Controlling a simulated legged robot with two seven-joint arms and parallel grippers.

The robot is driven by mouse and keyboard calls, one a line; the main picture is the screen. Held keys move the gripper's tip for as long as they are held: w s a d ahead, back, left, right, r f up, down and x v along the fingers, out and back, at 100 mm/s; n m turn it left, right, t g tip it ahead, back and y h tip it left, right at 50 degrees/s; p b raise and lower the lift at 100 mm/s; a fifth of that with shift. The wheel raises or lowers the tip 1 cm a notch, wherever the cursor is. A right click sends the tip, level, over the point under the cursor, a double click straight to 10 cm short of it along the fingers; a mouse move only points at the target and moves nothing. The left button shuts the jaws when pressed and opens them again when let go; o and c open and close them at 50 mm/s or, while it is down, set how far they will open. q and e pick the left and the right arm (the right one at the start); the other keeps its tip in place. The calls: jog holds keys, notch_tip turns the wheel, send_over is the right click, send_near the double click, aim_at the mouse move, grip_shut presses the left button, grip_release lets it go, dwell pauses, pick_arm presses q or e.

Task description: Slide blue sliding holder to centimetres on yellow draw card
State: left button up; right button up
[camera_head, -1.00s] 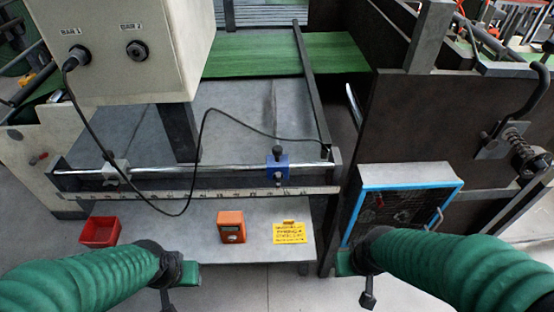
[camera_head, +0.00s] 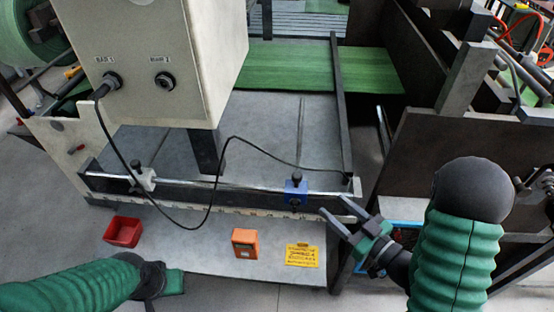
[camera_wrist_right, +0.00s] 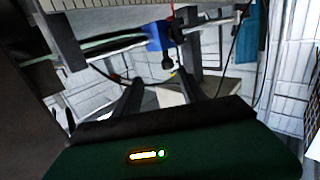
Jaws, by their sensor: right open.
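The blue sliding holder (camera_head: 296,188) sits on the metal rail (camera_head: 235,185), near its right end; it also shows in the right wrist view (camera_wrist_right: 158,38). My right gripper (camera_head: 334,208) is open and empty, to the right of the holder and slightly nearer, apart from it. In the right wrist view its two fingers (camera_wrist_right: 160,80) are spread, with the holder beyond them. The yellow card (camera_head: 302,256) lies on the grey shelf; its writing is too small to read. My left gripper (camera_head: 158,284) is low at the left, its fingers mostly out of view.
A scale strip (camera_head: 250,212) runs along the rail's front. A second, pale holder (camera_head: 145,179) is at the rail's left. A black cable (camera_head: 212,190) hangs across the rail. An orange device (camera_head: 245,243) and red bin (camera_head: 123,231) stand on the shelf. A dark panel is at right.

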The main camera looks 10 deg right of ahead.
aim_at(294, 173)
jog(key=shift+y, duration=0.4)
jog(key=w+a, duration=0.1)
jog(key=w+a+r, duration=0.1)
jog(key=w+a, duration=0.3)
jog(key=shift+w+r, duration=0.15)
jog(key=shift+r, duration=0.1)
jog(key=x, duration=0.3)
jog(key=p+x, duration=0.1)
jog(key=x, duration=0.2)
jog(key=d+x, duration=0.1)
jog(key=x, duration=0.2)
jog(key=shift+w+f+p, duration=0.15)
jog(key=shift+w+p, duration=0.05)
jog(key=shift+p, duration=0.1)
jog(key=shift+w+a, duration=0.35)
jog(key=shift+w, duration=0.05)
pick_arm(q)
jog(key=shift+s+a+r, duration=0.1)
jog(key=shift+a+r, duration=0.5)
jog(key=shift+r, duration=0.25)
pick_arm(e)
jog(key=shift+a, duration=0.15)
pick_arm(q)
jog(key=shift+d, duration=0.1)
pick_arm(e)
grip_shut()
